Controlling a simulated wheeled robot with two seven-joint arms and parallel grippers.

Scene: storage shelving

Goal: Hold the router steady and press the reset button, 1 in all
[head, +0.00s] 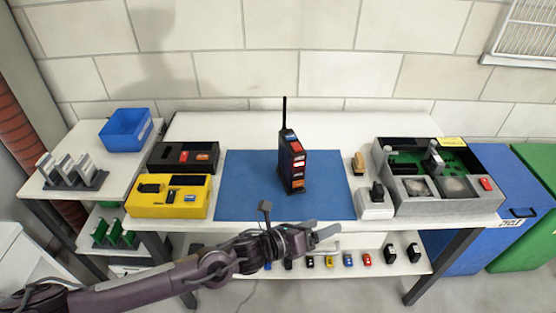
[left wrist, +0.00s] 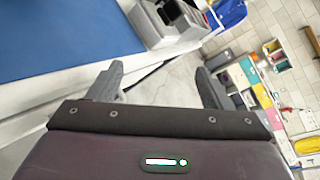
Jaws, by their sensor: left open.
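The router (head: 291,162) is a dark upright box with a black antenna and lit red panels on its front. It stands on the blue mat (head: 241,198) in the middle of the table. The reset button cannot be made out at this size. My left gripper (head: 325,232) is open and empty at the table's front edge, in front of and below the router, not touching it. In the left wrist view the open fingers (left wrist: 160,88) have nothing between them, and the router does not show. My right gripper is not in view.
A yellow case (head: 168,208) and a black tray (head: 160,157) stand left of the mat. A small white device (head: 374,208) and a grey equipment box (head: 446,207) stand right. A blue bin (head: 125,130) is at the back left. A lower shelf holds several small items.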

